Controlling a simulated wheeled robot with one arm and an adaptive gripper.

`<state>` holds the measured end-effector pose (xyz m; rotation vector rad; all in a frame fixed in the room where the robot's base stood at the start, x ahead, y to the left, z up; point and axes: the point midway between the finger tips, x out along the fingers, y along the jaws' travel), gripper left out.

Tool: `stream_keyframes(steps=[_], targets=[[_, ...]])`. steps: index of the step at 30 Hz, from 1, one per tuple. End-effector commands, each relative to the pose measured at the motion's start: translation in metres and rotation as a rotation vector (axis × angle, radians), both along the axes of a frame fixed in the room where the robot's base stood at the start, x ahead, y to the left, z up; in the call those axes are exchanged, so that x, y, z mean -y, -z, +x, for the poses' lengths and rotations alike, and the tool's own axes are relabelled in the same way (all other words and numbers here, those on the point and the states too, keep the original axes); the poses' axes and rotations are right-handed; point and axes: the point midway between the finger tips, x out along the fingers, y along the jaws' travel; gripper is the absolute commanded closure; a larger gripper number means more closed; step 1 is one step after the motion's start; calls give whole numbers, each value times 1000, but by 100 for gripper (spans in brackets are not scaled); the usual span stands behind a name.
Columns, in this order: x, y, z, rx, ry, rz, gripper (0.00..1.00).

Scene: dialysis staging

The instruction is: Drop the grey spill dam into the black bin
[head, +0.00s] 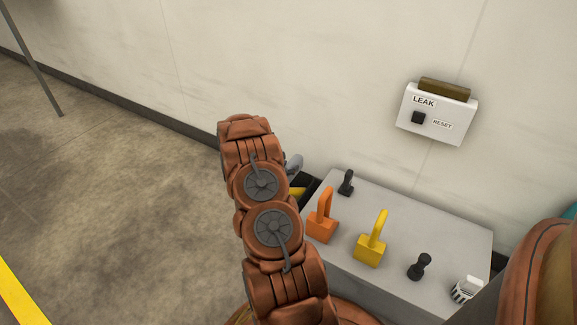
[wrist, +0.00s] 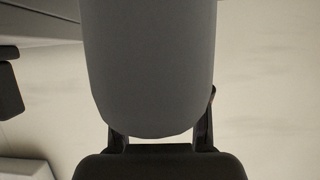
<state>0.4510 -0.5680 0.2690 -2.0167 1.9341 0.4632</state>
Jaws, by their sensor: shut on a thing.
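The grey spill dam (wrist: 150,65) fills the middle of the wrist view, a smooth rounded grey body. My gripper (wrist: 161,128) is shut on it, with a dark finger at each side of its lower end. In the head view a small grey piece (head: 294,164) shows beside my arm; it looks like part of the dam. The black bin (head: 312,184) is partly visible behind my arm, left of the grey cabinet, with something yellow at it. My arm hides most of the bin and my gripper there, so I cannot tell whether the dam is over the bin.
A white LEAK box (head: 437,112) hangs on the wall. The floor (head: 110,180) at left is clear.

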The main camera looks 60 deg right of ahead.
Motion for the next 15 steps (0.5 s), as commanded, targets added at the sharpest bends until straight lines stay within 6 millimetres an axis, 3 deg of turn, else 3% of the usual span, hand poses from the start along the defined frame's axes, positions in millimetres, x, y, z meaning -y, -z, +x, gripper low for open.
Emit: stream_keyframes(steps=[10,11,15], targets=[[0,5,0,1,0,-1,92],[0,5,0,1,0,-1,53],[0,5,0,1,0,-1,38]])
